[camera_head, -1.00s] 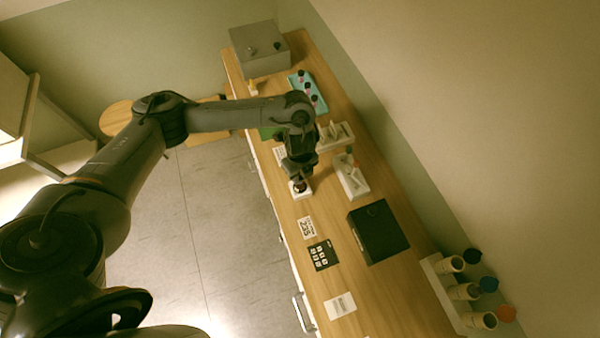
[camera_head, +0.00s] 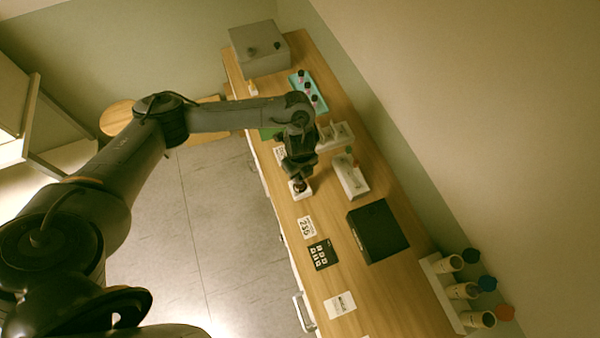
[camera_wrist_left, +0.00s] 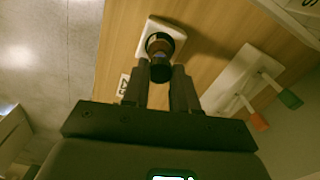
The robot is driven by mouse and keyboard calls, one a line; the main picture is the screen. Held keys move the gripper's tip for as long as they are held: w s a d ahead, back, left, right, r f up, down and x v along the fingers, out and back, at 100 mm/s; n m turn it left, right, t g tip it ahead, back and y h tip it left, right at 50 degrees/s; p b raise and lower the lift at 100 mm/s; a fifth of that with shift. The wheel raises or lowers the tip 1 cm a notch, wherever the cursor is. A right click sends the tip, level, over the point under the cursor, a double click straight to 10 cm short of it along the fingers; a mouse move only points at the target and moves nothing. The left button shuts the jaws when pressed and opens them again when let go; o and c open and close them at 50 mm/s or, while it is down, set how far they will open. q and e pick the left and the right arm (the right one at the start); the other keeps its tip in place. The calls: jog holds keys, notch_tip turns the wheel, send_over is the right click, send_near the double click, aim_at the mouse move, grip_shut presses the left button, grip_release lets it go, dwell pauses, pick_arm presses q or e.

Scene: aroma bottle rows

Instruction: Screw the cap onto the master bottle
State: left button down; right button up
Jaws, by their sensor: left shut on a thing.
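The master bottle (camera_wrist_left: 159,44) is brown and stands in a square white holder (camera_wrist_left: 150,30) on the wooden bench. The white holder also shows in the head view (camera_head: 301,196), below my left gripper (camera_head: 300,180). In the left wrist view, my left gripper (camera_wrist_left: 160,75) is shut on the dark cap (camera_wrist_left: 161,70). The cap is at the bottle's mouth, in line with it. Whether its thread is engaged cannot be seen. My right gripper is not in view.
A white holder with small tools (camera_head: 351,178) stands right of the bottle. A black box (camera_head: 378,232), a dark keypad card (camera_head: 322,254) and a rack of capped bottles (camera_head: 447,291) are nearer. A teal tray (camera_head: 318,101) and a grey box (camera_head: 262,55) are at the far end.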

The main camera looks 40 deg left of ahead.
pick_arm(q)
jog(key=shift+f, duration=0.55)
dwell(0.6)
jog(key=shift+f+b, duration=0.35)
jog(key=shift+f, duration=0.1)
dwell(0.4)
jog(key=shift+f, duration=0.25)
dwell(0.8)
jog(key=c, duration=0.8)
grip_release()
jog(key=shift+r, duration=0.1)
jog(key=shift+c, duration=0.3)
